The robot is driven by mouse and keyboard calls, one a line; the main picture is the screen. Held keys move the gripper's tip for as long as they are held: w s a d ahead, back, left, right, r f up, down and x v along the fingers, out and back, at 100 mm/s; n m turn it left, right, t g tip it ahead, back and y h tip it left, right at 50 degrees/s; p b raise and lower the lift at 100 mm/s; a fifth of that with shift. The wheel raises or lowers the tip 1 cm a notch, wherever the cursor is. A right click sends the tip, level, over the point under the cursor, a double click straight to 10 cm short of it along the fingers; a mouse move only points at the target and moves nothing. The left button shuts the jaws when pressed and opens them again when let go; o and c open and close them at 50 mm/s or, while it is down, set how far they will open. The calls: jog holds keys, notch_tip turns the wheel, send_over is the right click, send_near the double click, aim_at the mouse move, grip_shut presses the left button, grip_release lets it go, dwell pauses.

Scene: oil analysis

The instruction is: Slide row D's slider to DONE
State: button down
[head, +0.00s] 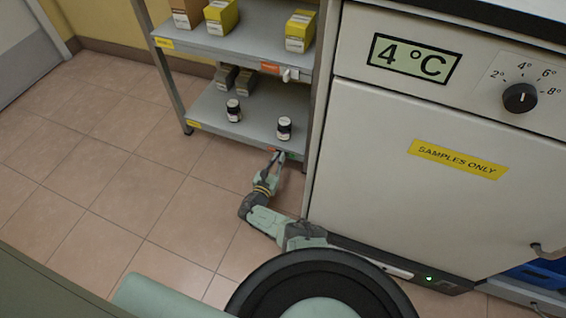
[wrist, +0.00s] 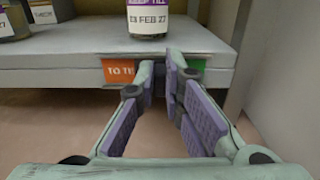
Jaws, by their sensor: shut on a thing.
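The slider strip on the lower shelf's front edge shows in the wrist view with an orange "TO T…" patch (wrist: 118,71) left of my gripper (wrist: 160,75) and a green patch (wrist: 190,72) behind its right finger. My fingertips meet at the strip between these patches, shut on the slider's knob, which they hide almost wholly. In the head view my gripper (head: 279,155) reaches the right end of the lower shelf's front edge. A small yellow row label (head: 193,124) is at that edge's left end; its letter is too small to read.
A dark-capped bottle (head: 284,128) stands on the lower shelf (head: 255,123) just above my gripper, another (head: 233,110) to its left. The upper shelf has an orange strip (head: 269,68) with a white knob (head: 289,75). The white fridge (head: 420,200) stands close on the right; floor on the left is clear.

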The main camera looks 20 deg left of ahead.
jog(key=a+b, duration=0.1)
jog(key=a, duration=0.2)
jog(key=shift+a+f, duration=0.15)
jog(key=shift+f, duration=0.05)
jog(key=shift+w+a+r, duration=0.1)
jog(key=shift+a+r, duration=0.1)
jog(key=shift+a, duration=0.15)
jog(key=c, duration=1.7)
grip_release()
jog(key=shift+a, duration=0.1)
